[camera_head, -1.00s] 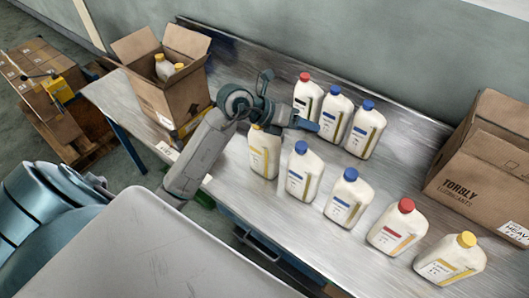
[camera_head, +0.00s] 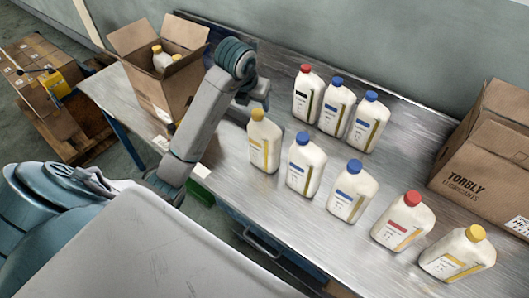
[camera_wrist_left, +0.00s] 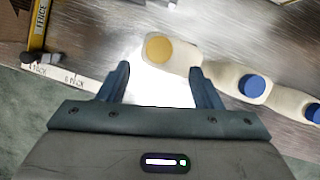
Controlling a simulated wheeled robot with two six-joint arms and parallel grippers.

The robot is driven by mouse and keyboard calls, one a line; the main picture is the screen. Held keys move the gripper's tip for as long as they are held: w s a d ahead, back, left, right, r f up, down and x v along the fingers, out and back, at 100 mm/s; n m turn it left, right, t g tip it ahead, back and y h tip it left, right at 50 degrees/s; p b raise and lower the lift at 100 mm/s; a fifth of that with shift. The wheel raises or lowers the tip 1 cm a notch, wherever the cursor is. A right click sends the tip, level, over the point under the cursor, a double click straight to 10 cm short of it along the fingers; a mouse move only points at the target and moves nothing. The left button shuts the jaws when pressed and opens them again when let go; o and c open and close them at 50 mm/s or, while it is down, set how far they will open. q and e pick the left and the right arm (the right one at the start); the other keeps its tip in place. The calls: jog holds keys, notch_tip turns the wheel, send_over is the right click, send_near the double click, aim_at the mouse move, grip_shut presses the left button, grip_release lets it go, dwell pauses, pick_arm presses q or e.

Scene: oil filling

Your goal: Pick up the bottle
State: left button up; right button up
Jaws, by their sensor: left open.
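Bottles with white bodies stand on the metal table. The nearest to my left gripper (camera_head: 254,95) is a yellow-capped bottle (camera_head: 264,150), upright at the left end of the front row. The gripper is open and empty, above this bottle's cap in the head view. In the left wrist view the yellow-capped bottle (camera_wrist_left: 172,49) shows just beyond the open fingers (camera_wrist_left: 160,72), nearer the right finger. Blue-capped bottles (camera_head: 304,170) (camera_head: 351,198), a red-capped one (camera_head: 402,226) and another yellow-capped one (camera_head: 457,258) continue the row. My right gripper is not in view.
Several bottles, one red-capped (camera_head: 307,97), stand in a back row. An open carton (camera_head: 172,95) holding yellow-capped bottles is at the table's left. A Torbly carton (camera_head: 470,170) is at the right. A wall ledge bounds the table's back.

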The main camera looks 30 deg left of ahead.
aim_at(258, 112)
pick_arm(q)
jog(key=shift+b+x, duration=0.7)
jog(key=shift+x, duration=0.3)
jog(key=b+x, duration=0.2)
jog(key=b, duration=0.1)
jog(key=shift+a+f, duration=0.1)
jog(key=shift+f, duration=0.25)
jog(key=shift+w+f+p, duration=0.55)
jog(key=shift+f+p, duration=0.2)
jog(key=shift+s, duration=0.15)
jog(key=shift+c, duration=0.7)
jog(key=c, duration=1.1)
jog(key=shift+a+r, duration=0.1)
grip_shut()
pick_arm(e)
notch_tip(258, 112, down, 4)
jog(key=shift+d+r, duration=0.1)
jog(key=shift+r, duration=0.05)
pick_arm(q)
jog(key=shift+r, duration=0.1)
